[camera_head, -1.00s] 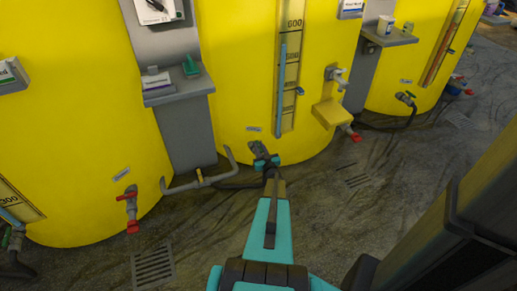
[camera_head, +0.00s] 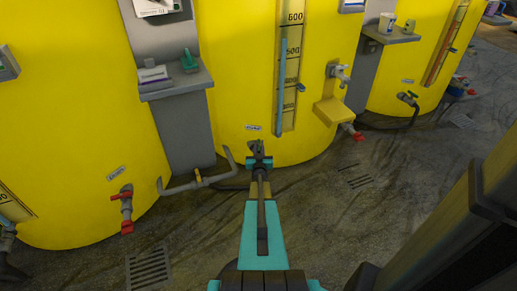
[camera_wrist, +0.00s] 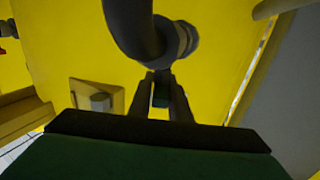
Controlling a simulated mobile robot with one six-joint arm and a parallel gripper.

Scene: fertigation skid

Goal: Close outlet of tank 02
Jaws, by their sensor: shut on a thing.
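The middle yellow tank (camera_head: 235,80) carries a level gauge with a coloured tube. Its outlet (camera_head: 257,147) is low on the front, under a small white label too small to read. My gripper (camera_head: 259,163) is at this outlet. In the wrist view, the dark fingers (camera_wrist: 162,99) are shut on a small dark green handle (camera_wrist: 160,96), just below the grey outlet pipe (camera_wrist: 150,35). The handle's angle is hard to tell, as the gripper covers most of it in the head view.
A left yellow tank (camera_head: 70,110) has a red-handled valve (camera_head: 125,205). A grey pipe (camera_head: 185,186) runs low beside the outlet. A yellow ledge (camera_head: 332,112) and a red-handled tap (camera_head: 357,135) are to the right. Floor drains (camera_head: 150,268) lie in front.

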